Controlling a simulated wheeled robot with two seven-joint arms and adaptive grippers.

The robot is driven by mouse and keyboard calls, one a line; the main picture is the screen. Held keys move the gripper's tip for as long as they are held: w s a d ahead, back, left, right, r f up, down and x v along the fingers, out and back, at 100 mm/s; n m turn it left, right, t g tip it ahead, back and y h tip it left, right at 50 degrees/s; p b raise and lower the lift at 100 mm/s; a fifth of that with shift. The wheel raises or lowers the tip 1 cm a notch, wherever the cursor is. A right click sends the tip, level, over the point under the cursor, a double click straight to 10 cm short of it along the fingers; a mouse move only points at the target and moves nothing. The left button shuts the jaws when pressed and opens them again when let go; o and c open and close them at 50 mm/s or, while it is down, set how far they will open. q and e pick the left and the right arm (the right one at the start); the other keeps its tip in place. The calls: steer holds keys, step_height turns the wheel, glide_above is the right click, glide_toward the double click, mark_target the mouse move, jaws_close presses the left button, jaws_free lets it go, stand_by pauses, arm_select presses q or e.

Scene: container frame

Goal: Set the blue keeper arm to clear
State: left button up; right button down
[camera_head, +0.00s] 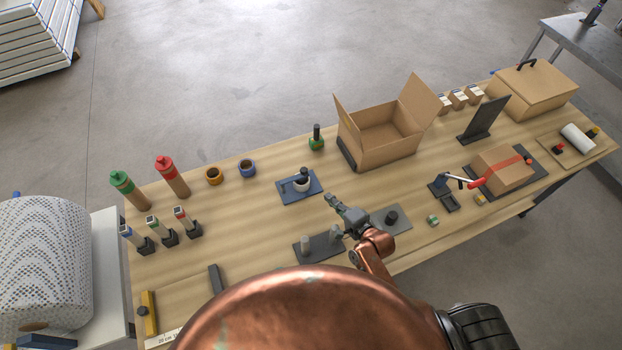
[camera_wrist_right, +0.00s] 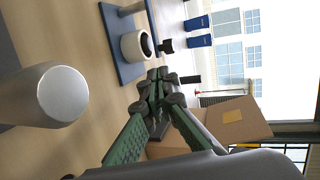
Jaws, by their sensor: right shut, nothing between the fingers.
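A blue plate (camera_head: 287,195) lies on the table in the middle of the head view. It bears a pale ring-shaped cup (camera_head: 301,186) and a small dark-topped part beside it. I cannot make out a separate blue keeper arm or how it is set. In the right wrist view the blue plate (camera_wrist_right: 113,40) is at the top, with the pale cup (camera_wrist_right: 135,45) and a grey post. My right gripper (camera_head: 333,199) is shut and empty, to the right of and nearer than the plate; its fingertips also show in the wrist view (camera_wrist_right: 158,76). My left gripper is out of view.
An open cardboard box (camera_head: 380,135) stands behind to the right. A grey plate with pegs (camera_head: 318,248) is beside my right arm. A clamp with a red handle (camera_head: 478,183) is by a closed box (camera_head: 503,171).

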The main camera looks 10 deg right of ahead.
mark_target(306, 174)
steer(key=x, duration=0.4)
steer(key=p+x, duration=0.1)
steer(key=x, duration=0.3)
steer(key=r+p+x, duration=0.1)
steer(key=x, duration=0.4)
steer(key=shift+w, duration=0.25)
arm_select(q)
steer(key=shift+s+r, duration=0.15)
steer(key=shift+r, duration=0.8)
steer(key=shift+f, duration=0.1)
arm_select(e)
steer(key=shift+d, duration=0.1)
